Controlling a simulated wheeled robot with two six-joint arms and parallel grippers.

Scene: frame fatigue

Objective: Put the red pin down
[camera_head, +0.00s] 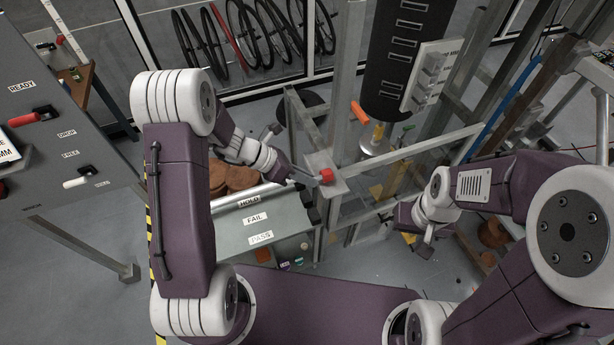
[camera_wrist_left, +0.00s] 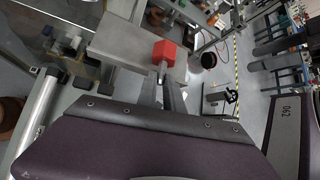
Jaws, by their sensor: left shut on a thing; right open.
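The red pin (camera_head: 326,175) has a block-like red head and shows near the middle of the head view. It also shows in the left wrist view (camera_wrist_left: 168,52), with a short grey stub between the fingertips. My left gripper (camera_head: 311,179) is shut on the stub; its narrow fingers also show in the left wrist view (camera_wrist_left: 162,82). The pin is over or against a grey metal plate (camera_head: 318,160); I cannot tell whether it touches. My right gripper (camera_head: 425,240) is open and apart from the pin, low on the right side of the head view.
A grey cabinet (camera_head: 285,225) with HOLD, FAIL and PASS labels stands below the left gripper. A black cylinder (camera_head: 400,50) and metal frame posts crowd the back right. A lever panel (camera_head: 60,150) stands at left. Open floor shows between panel and my left arm.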

